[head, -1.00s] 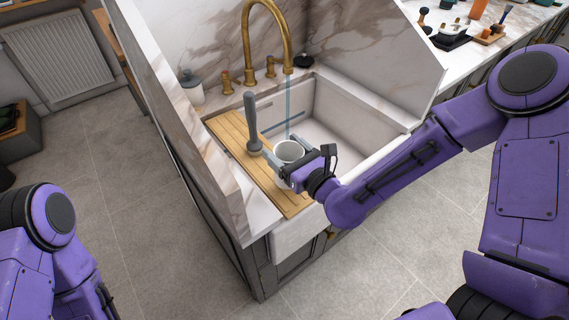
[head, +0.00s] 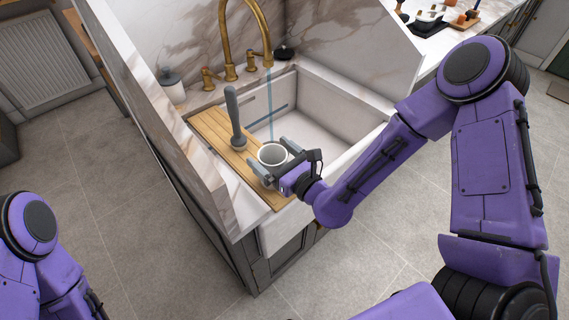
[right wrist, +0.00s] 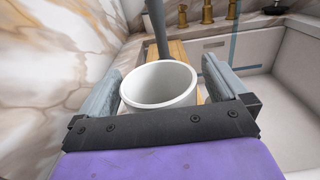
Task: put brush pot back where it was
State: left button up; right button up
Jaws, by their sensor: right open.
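The brush pot is a white, round, open-topped cup (head: 272,155). It appears to stand upright on the wooden board (head: 211,127) beside the sink, though its base is hidden. My right gripper (head: 268,153) is open, with one grey finger on each side of the pot. In the right wrist view the pot (right wrist: 158,84) sits between the spread fingers, with a gap showing at the right finger. The inside of the pot looks empty. My left arm shows at the lower left, but its gripper is out of view.
A grey long-handled tool (head: 234,118) stands on the board just behind the pot. The white sink (head: 325,112) lies to the right under a brass tap (head: 259,30) with a bluish stream. A marble wall (head: 190,150) rises close on the left.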

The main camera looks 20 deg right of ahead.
aim_at(282, 165)
jog(key=v, duration=0.4)
jog(key=shift+s+d+f+b, duration=0.1)
jog(key=shift+s+f+b, duration=0.05)
jog(key=shift+s+b, duration=0.2)
jog(key=p+v, duration=0.5)
jog(key=v, duration=0.1)
jog(key=s+d+f+n+g+h, duration=0.1)
jog(key=s+f+n+g+h, duration=0.15)
jog(key=f+n, duration=0.3)
jog(key=s+d+f+n+g+h, duration=0.1)
jog(key=s+f+n+g, duration=0.3)
jog(key=f, duration=0.3)
jog(key=s+d+f+n+g+h, duration=0.6)
jog(key=s+d+f+n, duration=0.3)
jog(key=s+n, duration=0.3)
jog(key=f+n+g, duration=0.1)
jog(key=n, duration=0.2)
jog(key=shift+s+f+n, duration=0.15)
jog(key=shift+s+n, duration=0.15)
jog(key=shift+n, duration=0.05)
